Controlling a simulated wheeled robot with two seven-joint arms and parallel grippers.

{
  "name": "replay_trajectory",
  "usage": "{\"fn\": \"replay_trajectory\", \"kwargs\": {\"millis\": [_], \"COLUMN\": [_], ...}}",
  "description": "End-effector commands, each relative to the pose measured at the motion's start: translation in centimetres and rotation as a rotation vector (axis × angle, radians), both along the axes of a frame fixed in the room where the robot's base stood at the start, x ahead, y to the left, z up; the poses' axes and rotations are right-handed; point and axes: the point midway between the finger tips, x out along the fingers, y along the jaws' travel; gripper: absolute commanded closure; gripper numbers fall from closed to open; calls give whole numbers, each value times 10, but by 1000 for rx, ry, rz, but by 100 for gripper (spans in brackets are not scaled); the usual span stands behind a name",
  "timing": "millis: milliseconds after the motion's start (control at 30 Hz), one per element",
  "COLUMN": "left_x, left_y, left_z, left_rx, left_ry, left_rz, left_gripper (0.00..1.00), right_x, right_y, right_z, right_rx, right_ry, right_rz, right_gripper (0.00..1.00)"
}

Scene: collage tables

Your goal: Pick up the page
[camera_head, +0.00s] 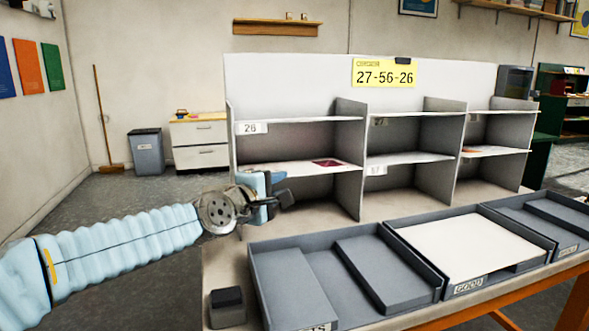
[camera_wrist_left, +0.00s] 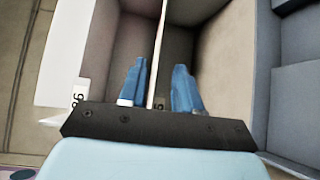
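A dark red page (camera_head: 328,163) lies on the middle shelf of the left bay, under the label 26, in the head view. An orange sheet (camera_head: 478,151) lies on a shelf of the right bay. A pale sheet or panel (camera_head: 465,247) covers the tray marked GOOD. My left gripper (camera_head: 278,192) is in front of the left bay, lower left of the red page and apart from it. In the left wrist view its blue fingers (camera_wrist_left: 160,85) are open, with a thin white shelf board (camera_wrist_left: 157,55) edge-on between them. No page is distinct there. My right gripper is not in view.
The grey shelf unit (camera_head: 349,195) stands at the back of the table. Grey trays (camera_head: 290,285) line the table's front, and a small dark block (camera_head: 227,306) stands at its left corner. A yellow sign (camera_head: 384,74) reads 27-56-26.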

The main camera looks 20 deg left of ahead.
Motion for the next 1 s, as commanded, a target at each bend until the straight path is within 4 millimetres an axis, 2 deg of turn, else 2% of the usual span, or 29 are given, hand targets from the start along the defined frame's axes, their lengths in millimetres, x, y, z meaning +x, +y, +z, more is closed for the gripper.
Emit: {"fn": "replay_trajectory", "kwargs": {"millis": [33, 100, 233, 467, 533, 733, 1000], "left_x": [12, 28, 48, 66, 76, 105, 109], "left_y": [-4, -6, -9, -12, -13, -18, -19], "left_z": [-10, -13, -12, -11, -14, -12, -11], "left_rx": [3, 4, 3, 1, 2, 2, 1], "left_ry": [1, 0, 1, 1, 3, 3, 2], "left_rz": [-1, -1, 2, 1, 2, 0, 0], "left_gripper": [67, 67, 67, 67, 67, 67, 67], "right_x": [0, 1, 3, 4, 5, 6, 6], "right_y": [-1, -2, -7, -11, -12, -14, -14], "right_z": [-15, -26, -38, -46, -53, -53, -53], "right_rx": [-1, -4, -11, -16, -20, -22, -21], "right_ry": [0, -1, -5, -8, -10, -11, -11], "right_rz": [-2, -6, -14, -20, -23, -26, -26], "right_gripper": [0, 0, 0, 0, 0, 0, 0]}}
